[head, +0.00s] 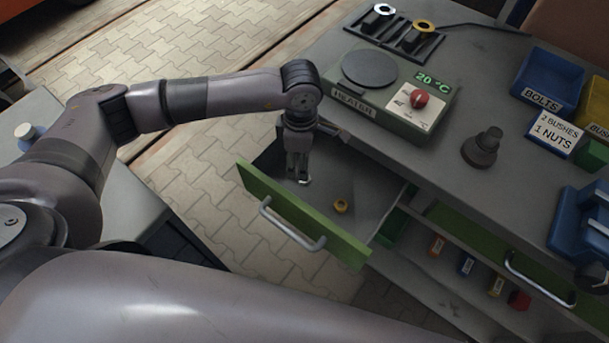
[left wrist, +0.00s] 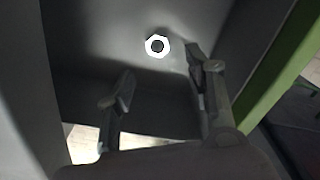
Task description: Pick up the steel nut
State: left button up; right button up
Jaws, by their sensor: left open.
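The steel nut (left wrist: 157,46) is a bright hexagonal ring lying on the grey floor of the open drawer in the left wrist view. In the head view a bit of it (head: 305,181) shows at the tips of my left gripper (head: 297,174), which points down into the drawer. In the left wrist view my left gripper (left wrist: 160,78) is open and empty, its two fingers spread. The nut lies just beyond the fingertips, near the right finger. I cannot tell whether they touch. My right gripper is not in view.
The drawer's green front (head: 300,216) has a metal handle. A brass-coloured nut (head: 340,206) lies in the drawer, right of the gripper. The heater (head: 390,98) stands on the bench above. The blue bolts bin (head: 546,82) and sign (head: 555,133) are farther right.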

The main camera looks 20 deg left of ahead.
pick_arm(q)
jog(key=shift+f, duration=0.9)
jog(key=shift+f+p, duration=0.35)
jog(key=shift+f, duration=0.25)
notch_tip(320, 180, down, 4)
jog(key=shift+f+p, duration=0.1)
jog(key=shift+p, duration=0.3)
jog(key=shift+c, duration=0.3)
jog(key=shift+c, duration=1.3)
grip_shut()
